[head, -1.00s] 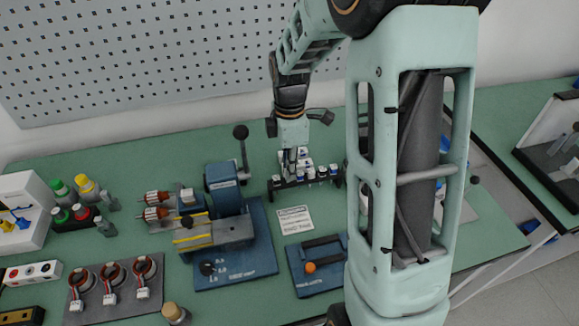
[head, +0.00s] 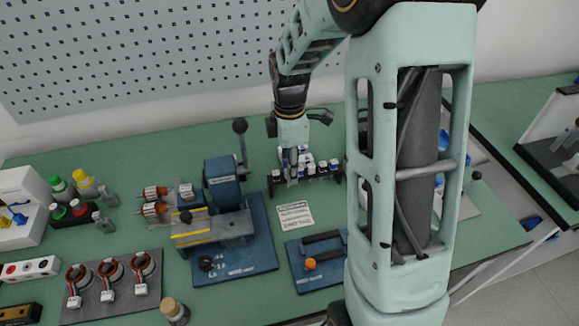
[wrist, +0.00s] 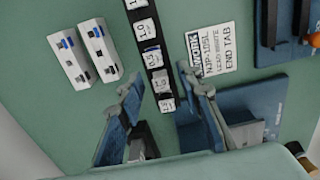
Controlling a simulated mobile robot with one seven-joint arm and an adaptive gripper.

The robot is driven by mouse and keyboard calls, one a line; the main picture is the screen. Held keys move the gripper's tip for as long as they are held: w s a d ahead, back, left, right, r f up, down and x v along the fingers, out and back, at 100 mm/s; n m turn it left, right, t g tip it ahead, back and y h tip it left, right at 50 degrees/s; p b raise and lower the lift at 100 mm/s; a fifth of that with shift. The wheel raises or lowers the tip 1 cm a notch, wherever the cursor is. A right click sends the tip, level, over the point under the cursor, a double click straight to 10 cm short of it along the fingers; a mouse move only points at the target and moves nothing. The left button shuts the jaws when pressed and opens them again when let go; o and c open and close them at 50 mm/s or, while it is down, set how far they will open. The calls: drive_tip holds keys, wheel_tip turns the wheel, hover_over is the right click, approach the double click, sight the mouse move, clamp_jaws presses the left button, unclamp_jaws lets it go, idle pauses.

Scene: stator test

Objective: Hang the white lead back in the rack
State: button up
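The rack (wrist: 150,58) is a dark strip with several white-labelled pieces along it. It also shows in the head view (head: 309,179), at the middle of the bench. My gripper (wrist: 159,86) is over one end of the rack, its two blue-grey fingers apart on either side of it. In the head view my gripper (head: 291,180) points down at the left part of the rack. A dark piece with a white label (wrist: 139,148) shows between the fingers, apart from both. I cannot tell for sure which piece is the white lead; the fingers and palm hide part of the rack end.
Two white blocks with blue and black marks (wrist: 83,54) lie beside the rack. A printed card (wrist: 212,50) lies on its other side. A blue-based press (head: 228,235) stands left of the rack, and a blue fixture (head: 318,262) is in front. Green bench shows between them.

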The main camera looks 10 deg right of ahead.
drive_tip(key=shift+r, duration=0.1)
wheel_tip(320, 180, up, 12)
idle(0.5)
idle(0.7)
